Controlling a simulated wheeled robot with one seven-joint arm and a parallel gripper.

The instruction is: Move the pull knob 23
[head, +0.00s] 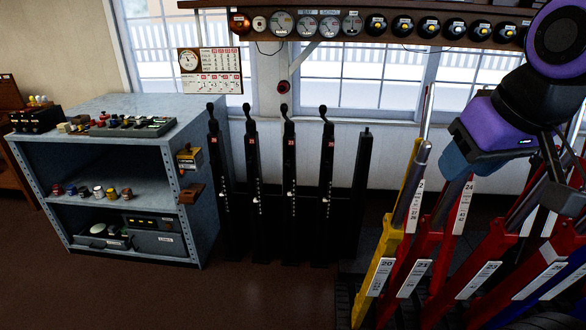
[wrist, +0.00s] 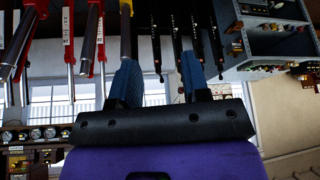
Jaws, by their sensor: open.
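Pull knob 23 (head: 284,108) tops a slim black upright post with a small red number plate, in a row of similar posts left of centre in the head view. It stands between the posts marked 21 and 25. In the wrist view the row appears upside down, and I cannot tell which post is 23. My gripper (head: 462,166) is at the right of the head view, well right of the knob, above the coloured levers. The wrist view shows its two blue fingers (wrist: 159,80) apart, with nothing held between them.
Red and yellow levers (head: 410,220) with white plates crowd the lower right, below my gripper. A grey shelf unit (head: 140,150) stands left of the knob row. The floor (head: 240,295) before the knobs is clear.

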